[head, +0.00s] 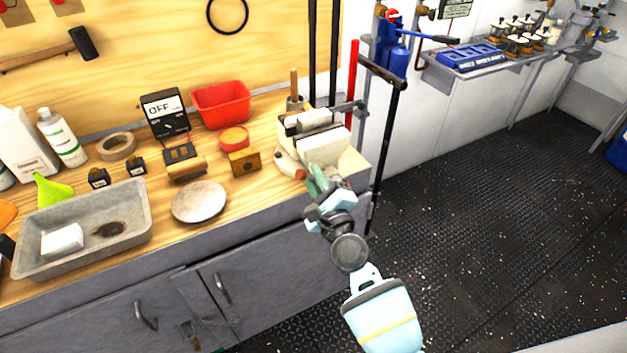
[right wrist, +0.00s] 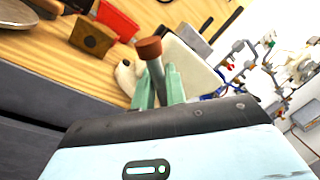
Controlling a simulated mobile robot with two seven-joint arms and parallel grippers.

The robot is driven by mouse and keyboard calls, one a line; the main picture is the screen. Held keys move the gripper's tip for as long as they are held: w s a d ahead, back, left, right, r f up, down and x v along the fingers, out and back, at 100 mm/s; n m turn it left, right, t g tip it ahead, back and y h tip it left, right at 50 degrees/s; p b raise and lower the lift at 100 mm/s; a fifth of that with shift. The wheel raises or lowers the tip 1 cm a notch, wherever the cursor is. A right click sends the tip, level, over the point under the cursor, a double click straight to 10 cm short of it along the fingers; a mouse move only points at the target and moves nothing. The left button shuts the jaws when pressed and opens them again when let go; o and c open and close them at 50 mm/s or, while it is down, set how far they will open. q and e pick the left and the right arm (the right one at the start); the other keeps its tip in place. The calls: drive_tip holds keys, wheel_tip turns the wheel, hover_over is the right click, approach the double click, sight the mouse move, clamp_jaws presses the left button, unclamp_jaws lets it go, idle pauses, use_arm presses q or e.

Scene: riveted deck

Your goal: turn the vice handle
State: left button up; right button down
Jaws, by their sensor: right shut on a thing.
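The vice (head: 328,148) is cream-white with grey jaws and stands at the right end of the wooden workbench. It also shows in the right wrist view (right wrist: 190,62). Its handle (right wrist: 156,78) is a grey bar with a brown end cap, and it sits between the green fingers of my right gripper (right wrist: 160,88). In the head view my right gripper (head: 317,180) is at the front of the vice, shut on the handle. The fingers hide most of the handle there; only a brownish end shows at their left. My left gripper is not in view.
The riveted floor (head: 500,200) at right is clear.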

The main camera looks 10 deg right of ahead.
drive_tip(key=shift+d+f, duration=0.1)
drive_tip(key=shift+d, duration=0.05)
drive_tip(key=c, duration=1.8)
unclamp_jaws()
drive_tip(key=shift+o, duration=1.4)
drive_tip(key=shift+s, duration=0.2)
drive_tip(key=r+v, duration=0.1)
drive_tip(key=v, duration=0.6)
drive_tip(key=shift+s+f, duration=0.4)
drive_tip(key=shift+f, duration=0.05)
drive_tip(key=shift+d, duration=0.15)
